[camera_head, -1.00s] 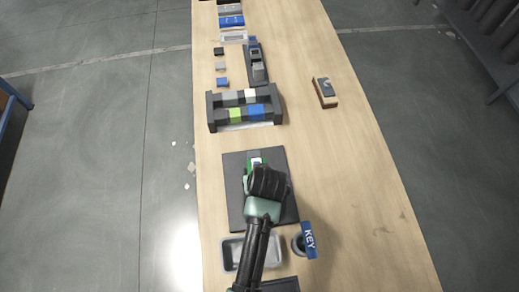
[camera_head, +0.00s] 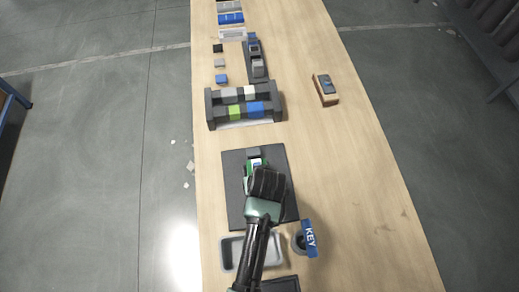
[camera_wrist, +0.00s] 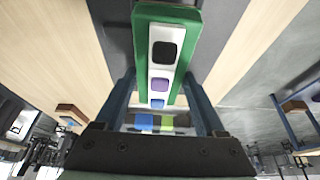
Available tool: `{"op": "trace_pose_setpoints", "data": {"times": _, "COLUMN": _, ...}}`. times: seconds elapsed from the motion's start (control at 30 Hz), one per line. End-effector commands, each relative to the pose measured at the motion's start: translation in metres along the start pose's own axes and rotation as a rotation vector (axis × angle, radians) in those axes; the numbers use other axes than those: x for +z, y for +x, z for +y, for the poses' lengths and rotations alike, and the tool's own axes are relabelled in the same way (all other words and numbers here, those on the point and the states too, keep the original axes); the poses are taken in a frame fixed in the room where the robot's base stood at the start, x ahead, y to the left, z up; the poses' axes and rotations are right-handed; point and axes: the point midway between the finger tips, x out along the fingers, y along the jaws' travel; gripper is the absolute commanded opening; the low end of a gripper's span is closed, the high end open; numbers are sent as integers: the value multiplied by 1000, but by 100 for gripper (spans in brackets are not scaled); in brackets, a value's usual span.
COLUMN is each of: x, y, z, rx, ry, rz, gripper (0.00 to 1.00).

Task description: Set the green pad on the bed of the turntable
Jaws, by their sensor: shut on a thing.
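The green pad (camera_wrist: 184,65) is a green block with a white face carrying black, purple and blue squares, seen close in the wrist view. My gripper (camera_wrist: 160,101) is shut on it, with one dark finger on each side. In the head view my gripper (camera_head: 266,183) is over a dark square plate (camera_head: 237,205), and a bit of the green pad (camera_head: 249,171) shows just beyond it. A small grey block shows past the pad. I cannot tell whether the pad touches the plate, or whether this plate is the turntable's bed. My gripper hides part of both.
A dark rack (camera_head: 212,108) with grey, white, lime and blue blocks stands beyond the plate. A grey tray (camera_head: 232,250) and a blue KEY sign (camera_head: 309,238) are nearer. A brown box (camera_head: 325,90) lies right. The table's right side is mostly clear.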

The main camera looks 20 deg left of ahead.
Motion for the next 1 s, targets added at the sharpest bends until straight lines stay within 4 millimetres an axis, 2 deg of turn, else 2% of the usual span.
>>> {"op": "trace_pose_setpoints", "data": {"times": 1.0, "x": 2, "y": 7, "z": 0, "rx": 1, "ry": 0, "rz": 3, "gripper": 0}}
